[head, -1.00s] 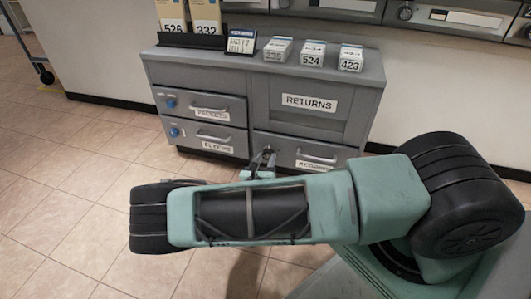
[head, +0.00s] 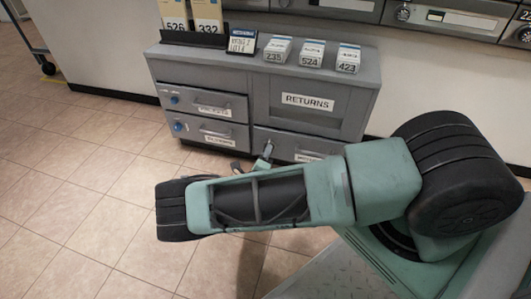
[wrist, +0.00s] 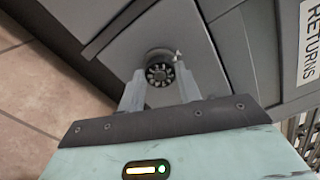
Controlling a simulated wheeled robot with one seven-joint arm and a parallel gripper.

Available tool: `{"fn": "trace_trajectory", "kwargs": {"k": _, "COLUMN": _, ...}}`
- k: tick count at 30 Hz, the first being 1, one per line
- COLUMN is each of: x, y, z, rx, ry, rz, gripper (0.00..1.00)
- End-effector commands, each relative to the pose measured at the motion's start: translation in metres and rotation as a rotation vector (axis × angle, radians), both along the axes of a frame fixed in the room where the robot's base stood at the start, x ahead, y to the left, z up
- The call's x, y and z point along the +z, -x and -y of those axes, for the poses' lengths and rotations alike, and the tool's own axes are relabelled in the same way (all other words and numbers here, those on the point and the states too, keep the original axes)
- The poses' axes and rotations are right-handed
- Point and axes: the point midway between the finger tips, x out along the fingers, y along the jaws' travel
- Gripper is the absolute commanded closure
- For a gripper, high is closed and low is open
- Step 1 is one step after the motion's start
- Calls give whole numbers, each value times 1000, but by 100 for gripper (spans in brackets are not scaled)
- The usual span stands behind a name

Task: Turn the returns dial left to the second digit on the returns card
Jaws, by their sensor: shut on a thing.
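The returns dial (wrist: 160,74) is a dark round knob with light marks around its face, on the grey cabinet front in the wrist view. My gripper (wrist: 161,84) is shut on it, one finger on each side. The digits on the dial are too small to read. In the head view my gripper (head: 264,155) is at the left part of the lower right drawer (head: 290,141), tilted, and the dial is hidden. A small card with a blue top (head: 242,42) stands on the cabinet; its handwriting is too blurred to read surely.
The grey cabinet (head: 366,85) carries a RETURNS label (head: 307,101) and two left drawers with blue knobs. Number boxes (head: 311,54) and tall files (head: 207,14) stand on top. Mailboxes (head: 450,17) line the wall above. The tiled floor (head: 70,200) at left is clear.

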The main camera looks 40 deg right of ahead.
Motion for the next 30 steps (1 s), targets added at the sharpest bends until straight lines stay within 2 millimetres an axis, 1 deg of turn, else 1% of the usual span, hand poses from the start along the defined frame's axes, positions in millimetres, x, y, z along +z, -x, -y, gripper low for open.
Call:
{"fn": "trace_trajectory", "kwargs": {"k": 21, "x": -2, "y": 1, "z": 0, "rx": 0, "ry": 417, "rz": -538, "gripper": 89}}
{"fn": "trace_trajectory", "kwargs": {"k": 30, "x": -3, "y": 1, "z": 0, "rx": 0, "ry": 568, "rz": -734, "gripper": 89}}
